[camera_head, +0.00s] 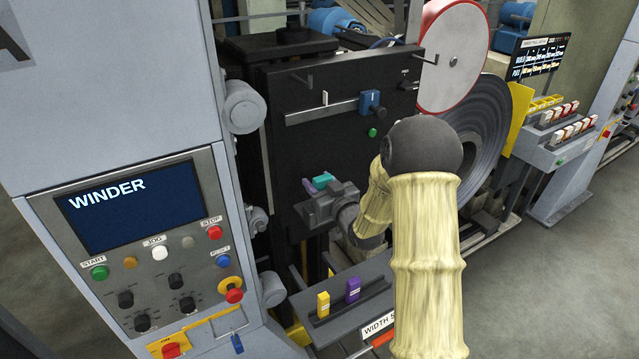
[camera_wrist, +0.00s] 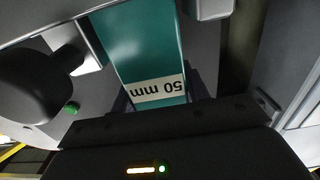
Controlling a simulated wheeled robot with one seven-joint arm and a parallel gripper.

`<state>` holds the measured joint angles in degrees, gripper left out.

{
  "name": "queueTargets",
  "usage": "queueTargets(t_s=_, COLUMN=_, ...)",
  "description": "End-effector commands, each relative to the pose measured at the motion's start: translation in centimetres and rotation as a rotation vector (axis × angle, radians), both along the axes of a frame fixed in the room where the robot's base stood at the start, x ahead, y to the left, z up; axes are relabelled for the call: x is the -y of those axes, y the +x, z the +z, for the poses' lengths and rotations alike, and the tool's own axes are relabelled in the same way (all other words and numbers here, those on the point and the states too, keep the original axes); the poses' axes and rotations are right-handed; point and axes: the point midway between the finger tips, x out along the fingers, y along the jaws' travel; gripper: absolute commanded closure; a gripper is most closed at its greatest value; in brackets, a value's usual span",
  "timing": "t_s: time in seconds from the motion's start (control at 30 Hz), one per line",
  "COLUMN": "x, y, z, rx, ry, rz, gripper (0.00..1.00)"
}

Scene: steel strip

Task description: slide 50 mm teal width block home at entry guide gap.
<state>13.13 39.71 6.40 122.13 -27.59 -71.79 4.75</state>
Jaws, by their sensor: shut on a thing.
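The teal width block (camera_head: 323,180) is in my gripper (camera_head: 322,193), in front of the black machine panel (camera_head: 300,150). In the wrist view the teal block (camera_wrist: 143,42) fills the space between the fingers, and its white label reads 50 mm upside down. A small purple-blue piece (camera_head: 309,186) shows just left of the teal block in the head view; I cannot tell whether it is part of the entry guide. The gap itself is hidden or too small to make out, so I cannot tell whether the block is in it.
A yellow block (camera_head: 323,304) and a purple block (camera_head: 352,289) stand on a grey rack (camera_head: 375,299) below. A horizontal rail with a blue slider (camera_head: 371,103) is above the gripper. The winder console (camera_head: 130,260) stands at left, the steel coil (camera_head: 490,130) at right.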

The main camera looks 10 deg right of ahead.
Motion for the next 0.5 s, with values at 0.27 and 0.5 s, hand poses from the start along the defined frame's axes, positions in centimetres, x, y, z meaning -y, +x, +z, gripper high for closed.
queueTargets(t_s=0.27, x=0.00, y=0.01, z=-0.55, rx=0.001, ry=0.000, rz=0.000, gripper=0.82)
queueTargets(t_s=0.5, x=0.00, y=0.01, z=-0.99, rx=0.001, ry=0.000, rz=0.000, gripper=0.82)
